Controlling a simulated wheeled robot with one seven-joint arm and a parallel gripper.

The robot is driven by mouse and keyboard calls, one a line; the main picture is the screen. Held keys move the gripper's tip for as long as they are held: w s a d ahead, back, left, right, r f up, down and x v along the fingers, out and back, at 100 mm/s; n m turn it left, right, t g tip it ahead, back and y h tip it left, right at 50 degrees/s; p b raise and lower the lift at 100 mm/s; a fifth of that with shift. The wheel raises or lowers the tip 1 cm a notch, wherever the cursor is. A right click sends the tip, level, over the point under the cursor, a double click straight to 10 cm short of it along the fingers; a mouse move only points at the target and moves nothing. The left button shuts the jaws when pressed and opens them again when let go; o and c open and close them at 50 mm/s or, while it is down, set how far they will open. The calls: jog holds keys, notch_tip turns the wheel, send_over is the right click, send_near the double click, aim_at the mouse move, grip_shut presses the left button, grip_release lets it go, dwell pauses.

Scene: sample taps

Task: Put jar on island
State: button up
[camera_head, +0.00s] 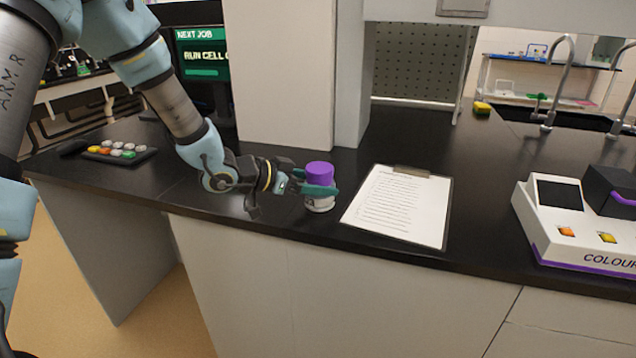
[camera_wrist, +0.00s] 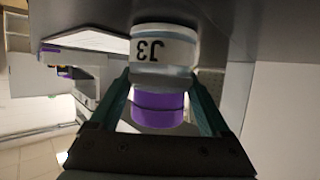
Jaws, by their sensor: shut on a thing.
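The jar (camera_head: 319,173) has a purple lid and a pale body, and stands upright at the black worktop of the island (camera_head: 478,185). I cannot tell whether its base touches the top. My gripper (camera_head: 318,189) reaches it from the left and is shut on it, with green fingers on both sides. In the wrist view the jar (camera_wrist: 163,55) shows a label reading "J3" upside down, and the fingers of my gripper (camera_wrist: 160,100) flank it around the purple lid.
A clipboard with paper (camera_head: 398,207) lies just right of the jar. A colour meter (camera_head: 585,220) stands farther right. A keypad (camera_head: 118,152) lies at the left, near a screen (camera_head: 203,52). A white pillar (camera_head: 278,75) rises behind the jar. Taps (camera_head: 556,85) stand at the back right.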

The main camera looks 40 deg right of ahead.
jog(key=o, duration=1.4)
jog(key=shift+c, duration=0.2)
jog(key=shift+r, duration=0.1)
jog(key=shift+w+a, duration=0.15)
jog(key=shift+a, duration=0.15)
jog(key=b+v, duration=0.1)
jog(key=v, duration=1)
jog(key=shift+r, duration=0.25)
